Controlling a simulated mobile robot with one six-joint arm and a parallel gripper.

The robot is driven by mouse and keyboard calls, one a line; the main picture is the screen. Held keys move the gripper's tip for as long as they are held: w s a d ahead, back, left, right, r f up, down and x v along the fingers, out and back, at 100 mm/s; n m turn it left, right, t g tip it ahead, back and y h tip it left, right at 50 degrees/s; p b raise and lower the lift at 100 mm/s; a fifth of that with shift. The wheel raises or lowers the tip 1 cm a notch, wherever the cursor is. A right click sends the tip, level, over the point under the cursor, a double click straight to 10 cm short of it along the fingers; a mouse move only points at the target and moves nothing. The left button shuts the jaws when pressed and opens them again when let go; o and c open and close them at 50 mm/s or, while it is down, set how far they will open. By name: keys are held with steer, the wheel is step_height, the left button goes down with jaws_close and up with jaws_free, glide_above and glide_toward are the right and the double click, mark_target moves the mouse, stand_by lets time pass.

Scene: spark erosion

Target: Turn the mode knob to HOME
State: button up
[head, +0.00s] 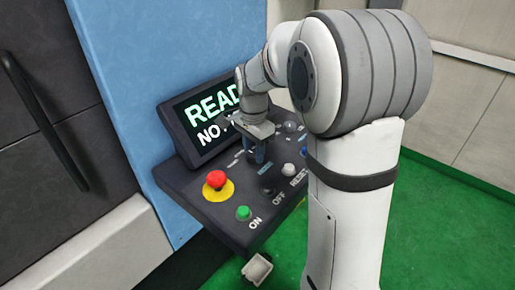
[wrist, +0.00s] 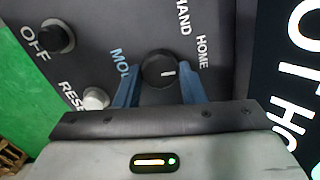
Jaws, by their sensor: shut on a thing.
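The mode knob (wrist: 152,68) is a round black knob with a short white mark, seen in the wrist view. The mark points right in the picture, to about the lower end of the HOME label (wrist: 202,52). The HAND label (wrist: 183,17) is above, and the blue MODE label (wrist: 119,63) is partly covered at left. My gripper (wrist: 158,78) has its two blue fingers on either side of the knob, shut on it. In the head view my gripper (head: 259,155) points down at the panel, and the knob is not clearly visible there.
The dark control panel (head: 207,208) carries a red emergency button (head: 217,179), a green ON button (head: 243,213), a black OFF button (wrist: 55,38) and a white RESET button (wrist: 96,98). A display (head: 205,118) stands behind. Green floor is clear at right.

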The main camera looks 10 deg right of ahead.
mark_target(253, 153)
steer(key=shift+a, duration=0.1)
steer(key=o, duration=0.9)
steer(key=shift+a, duration=0.15)
steer(key=shift+c, duration=0.2)
steer(key=shift+o, duration=0.7)
steer(key=shift+r, duration=0.1)
step_height(253, 153, up, 8)
steer(key=shift+f+b, duration=0.15)
steer(key=shift+b, duration=0.25)
